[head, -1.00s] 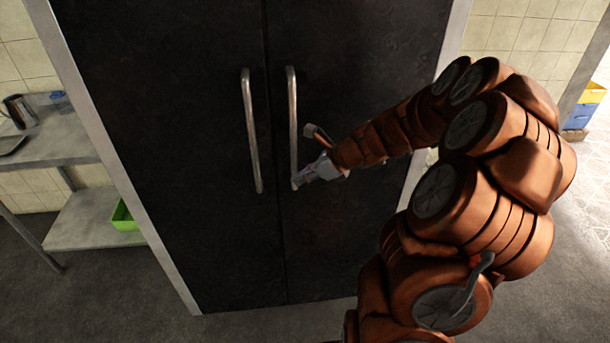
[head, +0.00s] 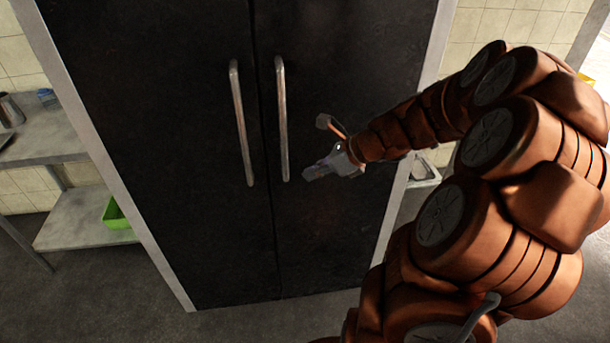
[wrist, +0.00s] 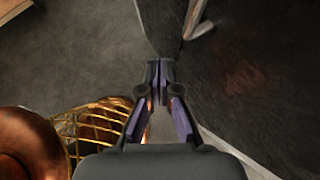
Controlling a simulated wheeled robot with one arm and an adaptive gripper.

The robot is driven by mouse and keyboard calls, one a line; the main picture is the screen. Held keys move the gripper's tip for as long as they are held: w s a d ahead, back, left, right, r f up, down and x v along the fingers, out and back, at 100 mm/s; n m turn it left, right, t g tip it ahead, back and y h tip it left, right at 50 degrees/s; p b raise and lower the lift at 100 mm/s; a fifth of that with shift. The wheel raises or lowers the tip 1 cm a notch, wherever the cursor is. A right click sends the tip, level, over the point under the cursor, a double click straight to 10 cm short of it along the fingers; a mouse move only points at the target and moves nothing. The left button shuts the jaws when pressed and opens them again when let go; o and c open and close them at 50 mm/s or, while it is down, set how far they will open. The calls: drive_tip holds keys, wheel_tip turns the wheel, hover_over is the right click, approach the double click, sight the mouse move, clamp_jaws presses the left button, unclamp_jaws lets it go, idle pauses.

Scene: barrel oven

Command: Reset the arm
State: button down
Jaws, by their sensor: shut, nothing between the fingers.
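My gripper (head: 308,173) is in front of the right door of a tall dark cabinet, just right of the right door handle (head: 282,120). It is apart from the handle. In the wrist view my gripper's fingertips (wrist: 159,72) meet, with nothing between them. My arm (head: 400,130) reaches in from the right side of the head view, bent at the elbow. In the wrist view a piece of a handle (wrist: 196,22) shows at the top, beyond the fingers.
The dark two-door cabinet (head: 200,230) looks closed. Its left handle (head: 241,125) stands beside the right one. A metal shelf unit (head: 55,145) with a green bin (head: 115,214) is at the left. Grey floor (head: 90,290) is clear in front of the shelf.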

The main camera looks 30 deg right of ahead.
drive_tip(key=shift+s+d+r+b, duration=0.15)
drive_tip(key=shift+s+r+b, duration=0.2)
drive_tip(key=shift+s+r, duration=0.65)
drive_tip(key=shift+s+d+r+b, duration=0.15)
drive_tip(key=shift+s+r+b, duration=0.15)
drive_tip(key=shift+s+r, duration=0.65)
drive_tip(key=shift+s+f, duration=0.1)
drive_tip(key=s+a+f+n+g, duration=0.2)
drive_tip(key=s+a+n+g, duration=0.15)
drive_tip(key=a+n, duration=0.4)
drive_tip(key=s+a+f+n+g, duration=0.1)
drive_tip(key=s+a+n+g, duration=0.2)
drive_tip(key=s+a+n, duration=0.35)
drive_tip(key=s+a+f+n+g+h, duration=0.1)
drive_tip(key=s+n+h, duration=0.1)
drive_tip(key=s+n, duration=0.4)
drive_tip(key=s+a+f+n+g+h, duration=0.1)
drive_tip(key=s+a+n+g+h, duration=0.1)
drive_tip(key=s+n, duration=0.3)
drive_tip(key=shift+s+a+n+h, duration=0.35)
drive_tip(key=shift+n+h, duration=0.45)
drive_tip(key=shift+n, duration=1)
drive_tip(key=shift+f, duration=0.1)
